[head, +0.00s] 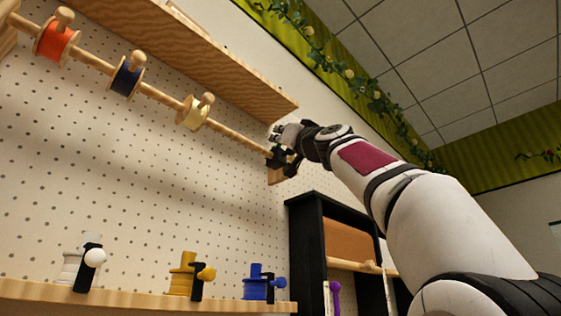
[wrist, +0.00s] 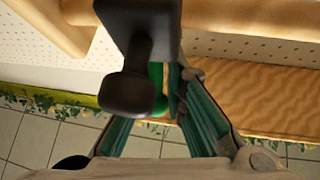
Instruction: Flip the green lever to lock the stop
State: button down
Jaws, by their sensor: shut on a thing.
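The green lever (wrist: 157,74) shows in the wrist view between my fingers, partly hidden behind the dark knob of the black stop (wrist: 135,92). My gripper (wrist: 158,98) is shut on the green lever, with a finger on either side of it. In the head view my gripper (head: 281,150) is at the right end of the wooden rod, up against the black stop. The lever cannot be made out in the head view, and the knob and fingers hide much of it in the wrist view.
The wooden rod (head: 160,97) carries orange, dark blue and cream spools along the pegboard. A wooden shelf (head: 200,55) runs close above my gripper. A lower shelf (head: 140,293) holds white, yellow and blue spools. A black cabinet (head: 304,240) stands below my arm.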

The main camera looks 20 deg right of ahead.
jog(key=shift+w+d, duration=0.1)
jog(key=shift+d, duration=0.1)
jog(key=c, duration=1.5)
grip_release()
jog(key=shift+d, duration=0.1)
jog(key=shift+o, duration=0.2)
jog(key=shift+s+d+f, duration=0.2)
jog(key=shift+s+f, duration=0.1)
jog(key=shift+s, duration=0.35)
jog(key=shift+s+a+f, duration=0.15)
jog(key=shift+s+f, duration=0.4)
jog(key=shift+f, duration=0.05)
jog(key=v, duration=0.9)
